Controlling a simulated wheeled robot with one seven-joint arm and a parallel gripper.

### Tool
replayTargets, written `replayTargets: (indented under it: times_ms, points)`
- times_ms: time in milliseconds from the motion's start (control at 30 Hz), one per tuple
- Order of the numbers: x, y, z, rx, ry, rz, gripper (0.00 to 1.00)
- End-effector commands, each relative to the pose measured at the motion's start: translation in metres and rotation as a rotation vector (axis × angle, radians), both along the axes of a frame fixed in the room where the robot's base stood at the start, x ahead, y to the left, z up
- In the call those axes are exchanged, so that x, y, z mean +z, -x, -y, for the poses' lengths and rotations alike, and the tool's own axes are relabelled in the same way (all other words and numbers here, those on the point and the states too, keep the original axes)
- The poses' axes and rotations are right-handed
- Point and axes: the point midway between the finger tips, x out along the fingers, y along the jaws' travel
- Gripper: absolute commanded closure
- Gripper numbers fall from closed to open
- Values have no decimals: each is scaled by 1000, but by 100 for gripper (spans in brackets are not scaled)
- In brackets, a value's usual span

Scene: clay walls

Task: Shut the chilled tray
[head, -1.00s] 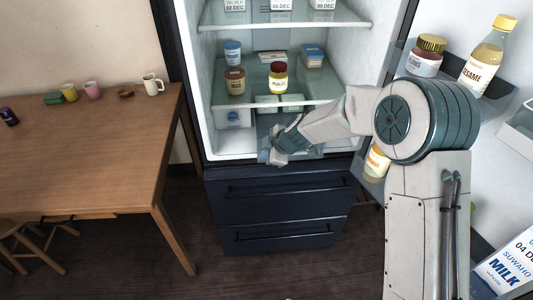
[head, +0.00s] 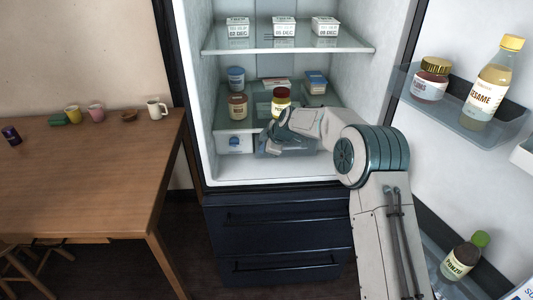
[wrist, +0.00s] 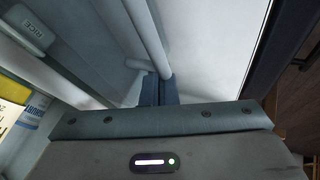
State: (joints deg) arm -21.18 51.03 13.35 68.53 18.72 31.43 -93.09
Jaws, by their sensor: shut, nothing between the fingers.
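The chilled tray (head: 300,153) is a clear bluish drawer low in the open fridge, under the lowest glass shelf. My arm hides much of it in the head view, so I cannot tell exactly how far out it sits. My gripper (head: 268,138) is shut and empty, at the tray's left front part. In the wrist view the dark fingertips (wrist: 158,89) are together, close beside a pale rod-like bar (wrist: 148,38). I cannot tell whether they touch it.
A pale bin (head: 235,142) sits left of the tray. Jars (head: 237,106) stand on the shelf above. The open fridge door (head: 470,170) holds bottles at right. Closed dark drawers (head: 275,225) are below. A wooden table (head: 90,175) stands left.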

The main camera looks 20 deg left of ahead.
Motion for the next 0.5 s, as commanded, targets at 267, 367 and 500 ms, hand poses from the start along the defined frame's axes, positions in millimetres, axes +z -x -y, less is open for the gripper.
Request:
replayTargets:
  times_ms: [267, 367, 500]
  points:
    - [1, -7, 4, -9, -1, 2, 100]
    - [1, -8, 7, -13, -1, 1, 100]
    - [1, -9, 7, -14, -1, 2, 100]
